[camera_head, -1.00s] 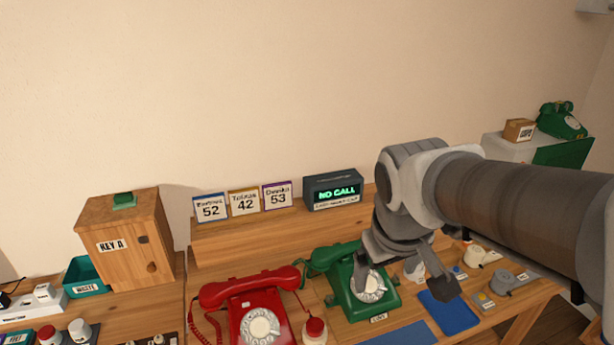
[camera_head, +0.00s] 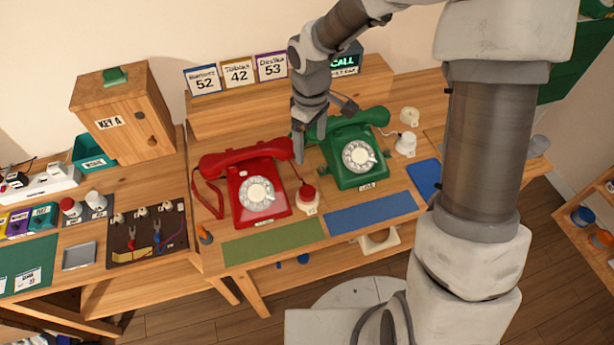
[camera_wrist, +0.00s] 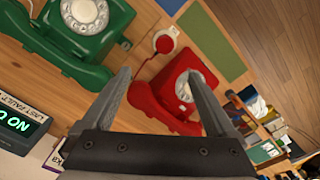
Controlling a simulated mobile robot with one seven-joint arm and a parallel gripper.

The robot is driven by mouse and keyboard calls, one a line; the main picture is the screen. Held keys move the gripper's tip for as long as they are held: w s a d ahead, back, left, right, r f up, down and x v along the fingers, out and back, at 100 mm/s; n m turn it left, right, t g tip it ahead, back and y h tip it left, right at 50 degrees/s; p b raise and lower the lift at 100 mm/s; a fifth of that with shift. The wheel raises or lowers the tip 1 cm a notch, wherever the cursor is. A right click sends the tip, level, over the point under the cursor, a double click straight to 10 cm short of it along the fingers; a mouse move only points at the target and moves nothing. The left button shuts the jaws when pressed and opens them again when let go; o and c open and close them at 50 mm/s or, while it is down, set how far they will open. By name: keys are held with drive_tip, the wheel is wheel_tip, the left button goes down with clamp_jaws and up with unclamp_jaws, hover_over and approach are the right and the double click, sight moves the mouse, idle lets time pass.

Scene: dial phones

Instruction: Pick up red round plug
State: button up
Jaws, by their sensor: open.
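A red round piece (camera_head: 307,193) sits on a white base on the desk, between the red and green phones, with a thin cord by it. It also shows in the wrist view (camera_wrist: 165,43). Another red-capped white piece (camera_head: 70,206) stands on a dark tray at the left; I cannot tell for sure which one is the plug. My gripper (camera_head: 309,137) is open and empty above the desk between the phones, up and behind the nearer red piece. In the wrist view my gripper (camera_wrist: 160,72) has its fingers spread, with the red piece beyond the tips.
The red phone (camera_head: 240,180) and green phone (camera_head: 345,155) flank the red piece closely. Green (camera_head: 272,242) and blue (camera_head: 370,213) mats lie in front, clear. A wooden shelf (camera_head: 225,115) stands behind. A tool board (camera_head: 147,235) and power strip (camera_head: 45,184) are at the left.

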hover_over(307, 191)
drive_tip(key=f, duration=1.2)
drive_tip(key=shift+w+d+f, duration=0.2)
drive_tip(key=shift+w+f, duration=0.1)
drive_tip(key=shift+w, duration=0.05)
drive_tip(key=shift+s+a+f, duration=0.15)
drive_tip(key=shift+f, duration=1.2)
drive_tip(key=shift+s+a+f, duration=0.1)
drive_tip(key=shift+s+f, duration=0.05)
drive_tip(key=shift+f, duration=1.15)
drive_tip(key=c, duration=1.3)
drive_tip(key=shift+r, duration=0.1)
